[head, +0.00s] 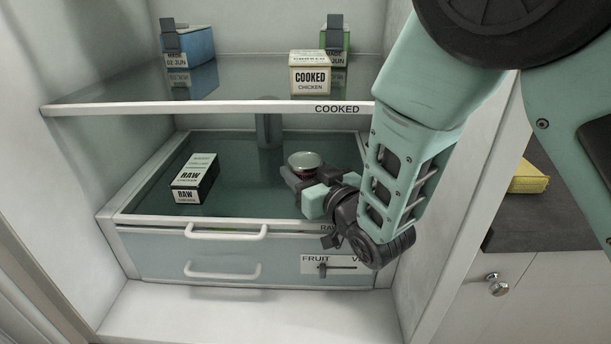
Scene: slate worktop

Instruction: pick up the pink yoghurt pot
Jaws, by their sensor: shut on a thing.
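A small round pot with a shiny pale lid (305,160) stands upright over the lower glass shelf, inside the fridge. A thin reddish-pink strip of its side shows under the lid; I take it for the pink yoghurt pot. My gripper (306,177) reaches in from the right and is shut around the pot. The dark fingers and green gripper body hide most of the pot's lower side. I cannot tell whether its base touches the shelf.
A RAW chicken box (194,178) stands left on the lower shelf (245,190). Above is the COOKED shelf (225,107), carrying a COOKED chicken box (310,75), a blue carton (190,47) and a green carton (346,42). A drawer (240,250) lies below. Free shelf lies between RAW box and pot.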

